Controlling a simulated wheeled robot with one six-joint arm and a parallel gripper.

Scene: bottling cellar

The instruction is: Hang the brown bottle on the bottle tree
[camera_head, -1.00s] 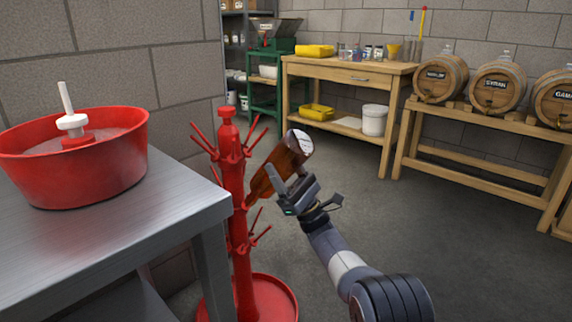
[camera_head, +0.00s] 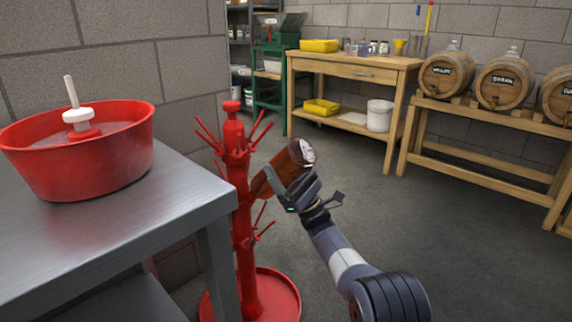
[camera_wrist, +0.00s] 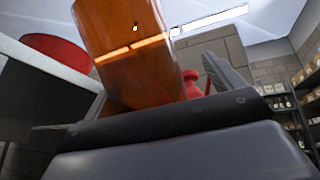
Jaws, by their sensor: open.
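The brown bottle (camera_head: 287,164) is tilted, its pale round base up and to the right and its neck end down toward the red bottle tree (camera_head: 240,212). Whether a peg is inside the neck is hidden. My gripper (camera_head: 290,188) is open at the bottle's lower right side, close against it. In the wrist view the bottle (camera_wrist: 130,50) fills the upper middle, between the open jaws; contact with either jaw cannot be told. The red top of the tree (camera_wrist: 191,84) shows just behind it. The tree stands on a round red base with several upward-slanting pegs.
A metal table (camera_head: 150,215) with a red tub (camera_head: 85,165) stands close on the left of the tree. A wooden workbench (camera_head: 350,68) and a barrel rack (camera_head: 480,118) stand at the back. The floor on the right is clear.

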